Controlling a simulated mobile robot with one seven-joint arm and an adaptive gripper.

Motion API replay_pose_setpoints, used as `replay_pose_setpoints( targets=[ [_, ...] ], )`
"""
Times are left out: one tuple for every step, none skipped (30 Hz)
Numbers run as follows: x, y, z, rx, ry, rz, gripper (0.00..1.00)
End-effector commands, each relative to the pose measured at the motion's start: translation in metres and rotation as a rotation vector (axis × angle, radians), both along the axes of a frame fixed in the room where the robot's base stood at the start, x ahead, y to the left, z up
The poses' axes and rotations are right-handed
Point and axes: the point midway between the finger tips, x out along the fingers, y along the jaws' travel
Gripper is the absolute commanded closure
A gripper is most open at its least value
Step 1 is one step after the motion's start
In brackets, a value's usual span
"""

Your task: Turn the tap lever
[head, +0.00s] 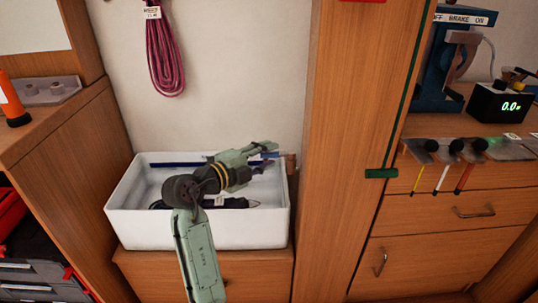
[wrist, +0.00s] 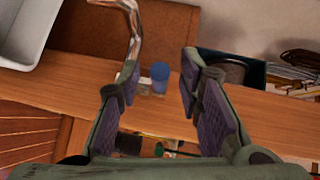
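My gripper (head: 272,150) is at the right end of the white basin (head: 125,212), held above its rim in the head view. In the wrist view my gripper (wrist: 160,64) has its two fingers well apart with nothing between the pads. A shiny curved metal pipe (wrist: 133,28), which looks like the tap's spout, rises by the left fingertip; I cannot tell whether they touch. A small blue round piece (wrist: 160,72) shows beyond the gap between the fingertips. I cannot make out for certain which part is the tap lever. The basin's corner (wrist: 22,35) shows at upper left.
A wooden post (head: 340,150) stands close to the right of the basin. A coiled pink line (head: 165,50) hangs on the wall behind. In the wrist view a dark bin (wrist: 222,68) and stacked papers (wrist: 295,78) sit to the right.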

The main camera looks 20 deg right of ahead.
Motion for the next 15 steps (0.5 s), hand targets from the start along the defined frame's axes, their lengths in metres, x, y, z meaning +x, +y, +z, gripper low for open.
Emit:
replay_pose_setpoints(
  targets=[
    [-0.004, 0.009, 0.002, -0.001, -0.001, 0.004, 0.67],
    [-0.006, 0.014, 0.002, 0.0, -0.002, 0.004, 0.67],
    [-0.01, 0.022, 0.003, 0.0, -0.002, 0.005, 0.67],
    [-0.013, 0.027, 0.004, 0.0, -0.001, 0.004, 0.67],
    [-0.016, 0.033, 0.005, 0.001, -0.002, 0.005, 0.67],
    [-0.02, 0.041, 0.006, -0.001, -0.001, 0.005, 0.67],
    [-0.024, 0.047, 0.007, 0.001, -0.001, 0.005, 0.67],
    [-0.026, 0.053, 0.008, 0.001, -0.002, 0.006, 0.67],
    [-0.03, 0.06, 0.009, 0.0, -0.002, 0.004, 0.67],
    [-0.033, 0.064, 0.01, 0.001, -0.001, 0.004, 0.67],
    [-0.035, 0.069, 0.011, 0.0, -0.002, 0.004, 0.67],
    [-0.039, 0.075, 0.012, 0.001, -0.001, 0.003, 0.67],
    [-0.041, 0.079, 0.012, 0.001, -0.001, 0.003, 0.67],
    [-0.042, 0.082, 0.013, 0.0, -0.002, 0.003, 0.67],
    [-0.045, 0.086, 0.014, 0.0, -0.001, 0.002, 0.67]
  ],
)
